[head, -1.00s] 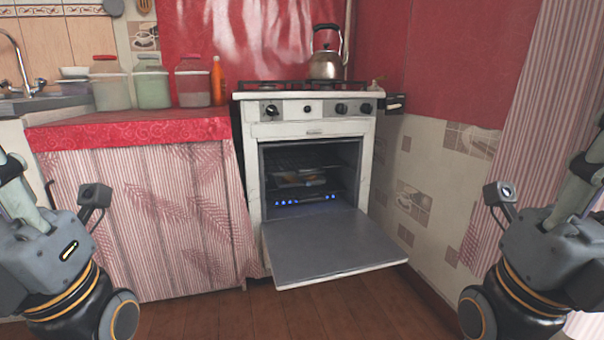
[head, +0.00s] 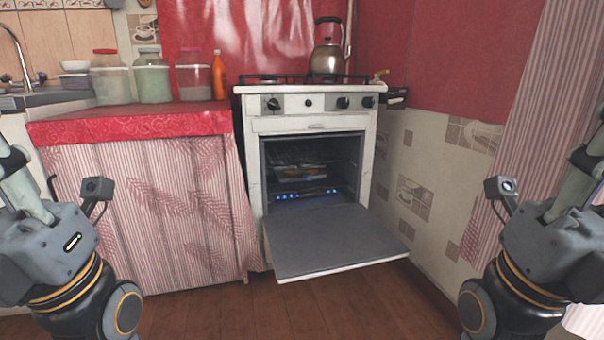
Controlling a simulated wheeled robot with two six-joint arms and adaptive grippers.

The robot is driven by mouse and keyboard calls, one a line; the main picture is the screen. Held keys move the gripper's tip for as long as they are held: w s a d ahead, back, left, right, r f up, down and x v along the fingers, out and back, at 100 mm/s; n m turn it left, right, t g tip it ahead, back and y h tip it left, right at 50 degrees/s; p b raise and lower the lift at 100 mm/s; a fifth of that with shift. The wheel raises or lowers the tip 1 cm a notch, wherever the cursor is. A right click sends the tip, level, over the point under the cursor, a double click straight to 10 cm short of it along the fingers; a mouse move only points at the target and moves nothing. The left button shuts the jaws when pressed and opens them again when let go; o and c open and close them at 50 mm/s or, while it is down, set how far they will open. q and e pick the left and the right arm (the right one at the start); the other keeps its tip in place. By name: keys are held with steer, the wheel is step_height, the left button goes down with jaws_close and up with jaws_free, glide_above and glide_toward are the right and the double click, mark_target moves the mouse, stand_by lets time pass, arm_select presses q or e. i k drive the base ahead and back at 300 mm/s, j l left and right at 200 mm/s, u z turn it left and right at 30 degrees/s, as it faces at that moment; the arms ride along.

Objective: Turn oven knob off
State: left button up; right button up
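The white oven (head: 384,142) stands against the red wall with its door (head: 335,243) hanging open. Blue flames (head: 305,194) burn inside, below a rack with a tray (head: 300,172) on it. Which one is the oven knob I cannot tell. My arms show at the left and right edges, well apart from the oven. Neither gripper's fingers can be seen.
A kettle (head: 327,60) stands on the stove top. Jars (head: 152,82) and an orange bottle (head: 219,76) stand on the red-covered counter (head: 130,125) at left. The open door juts over the wooden floor (head: 230,310). A striped curtain (head: 525,110) hangs at right.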

mark_target(273, 104)
steer(key=i+j+u, duration=0.25)
steer(key=u, duration=0.2)
steer(key=i+j+u, duration=0.15)
steer(key=i+u, duration=0.35)
steer(key=k, duration=0.05)
